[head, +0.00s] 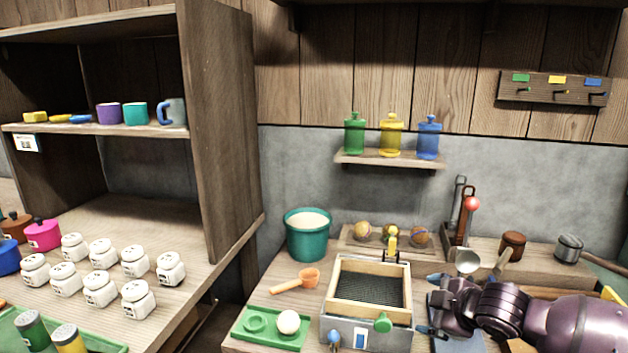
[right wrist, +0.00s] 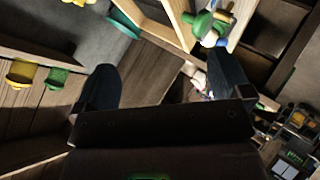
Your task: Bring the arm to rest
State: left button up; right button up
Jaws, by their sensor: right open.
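My right arm (head: 560,318) reaches in from the lower right of the head view, low over the right side of the bench. Its gripper (head: 431,304) points left, just right of a grey box with a wooden-framed mesh top (head: 338,308). I cannot tell whether it touches the box. In the right wrist view the two dark fingers of my gripper (right wrist: 160,72) are wide apart, with nothing held between them. A green knob (right wrist: 208,24) and pale wooden frame show beyond the fingers. My left gripper is not in view.
A teal bucket (head: 307,240), an orange scoop (head: 297,281) and a green tray (head: 250,337) with a pale ball stand left of the box. Upright tools (head: 464,215) and a ladle (head: 466,262) stand behind my gripper. A hook rack (head: 550,88) hangs on the wall.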

jog(key=s+a+f+m+t+y, duration=0.25)
jog(key=s+a+f+m, duration=0.3)
jog(key=s, duration=0.35)
jog(key=s+d+f+m+h, duration=0.2)
jog(key=s+f, duration=0.3)
jog(key=s, duration=0.3)
jog(key=s+d+f+m+h+p, duration=0.1)
jog(key=s+d+f+m+h, duration=0.1)
jog(key=s, duration=0.7)
jog(key=s+d+f+m+g+h+p, duration=0.1)
jog(key=s+d+f+m+h, duration=0.2)
jog(key=s+f, duration=0.4)
jog(key=shift+s+d+f+m, duration=0.3)
jog(key=shift+s+d+m, duration=0.4)
jog(key=shift+d+m, duration=0.15)
